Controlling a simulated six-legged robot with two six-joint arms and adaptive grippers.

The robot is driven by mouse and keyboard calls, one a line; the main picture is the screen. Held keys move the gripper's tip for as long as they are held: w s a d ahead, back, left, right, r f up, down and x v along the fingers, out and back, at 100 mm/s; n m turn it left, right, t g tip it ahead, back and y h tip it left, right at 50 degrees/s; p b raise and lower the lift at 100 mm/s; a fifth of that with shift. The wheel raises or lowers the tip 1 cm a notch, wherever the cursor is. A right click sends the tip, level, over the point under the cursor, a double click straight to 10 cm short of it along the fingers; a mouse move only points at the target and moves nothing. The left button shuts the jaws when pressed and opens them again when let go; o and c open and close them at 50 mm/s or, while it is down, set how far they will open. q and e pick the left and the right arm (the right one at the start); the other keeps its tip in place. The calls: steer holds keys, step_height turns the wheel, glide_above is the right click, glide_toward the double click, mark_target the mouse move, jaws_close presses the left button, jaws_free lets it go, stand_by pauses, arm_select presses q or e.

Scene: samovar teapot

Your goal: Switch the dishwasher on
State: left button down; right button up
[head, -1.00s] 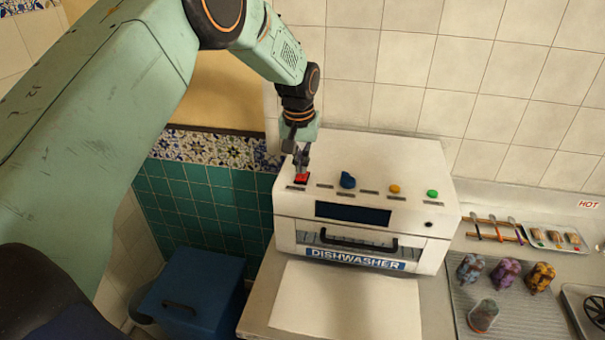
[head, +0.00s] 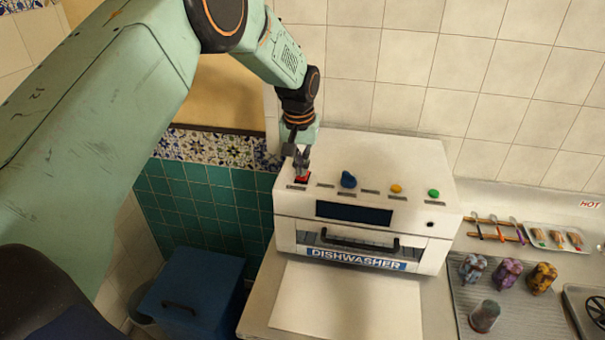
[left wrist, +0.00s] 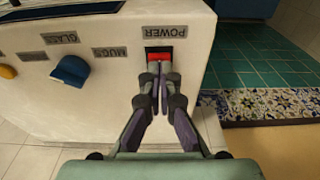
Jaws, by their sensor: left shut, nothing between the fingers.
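The white dishwasher (head: 410,170) stands on the counter against the tiled wall, with a dark display (head: 353,213) and a front handle. Its red power switch (head: 303,177) is at the left end of the top panel. In the left wrist view the red switch (left wrist: 159,54) sits under the label POWER. My left gripper (head: 302,163) is shut and empty, pointing down with its fingertips at the switch, partly covering it. Whether the tips touch the switch is hard to tell. My right gripper is not in view.
A blue knob (head: 348,180), an orange button (head: 396,189) and a green button (head: 433,193) lie to the right on the panel. A blue bin (head: 190,290) stands below left.

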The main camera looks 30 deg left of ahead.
mark_target(302, 177)
arm_select(q)
steer(key=shift+s+d+f, duration=0.1)
steer(key=shift+d, duration=0.05)
steer(key=shift+f, duration=0.2)
steer(key=shift+f, duration=0.15)
stand_by(0.3)
steer(key=shift+r+p, duration=0.8)
steer(key=shift+r, duration=2.7)
steer(key=shift+r, duration=0.1)
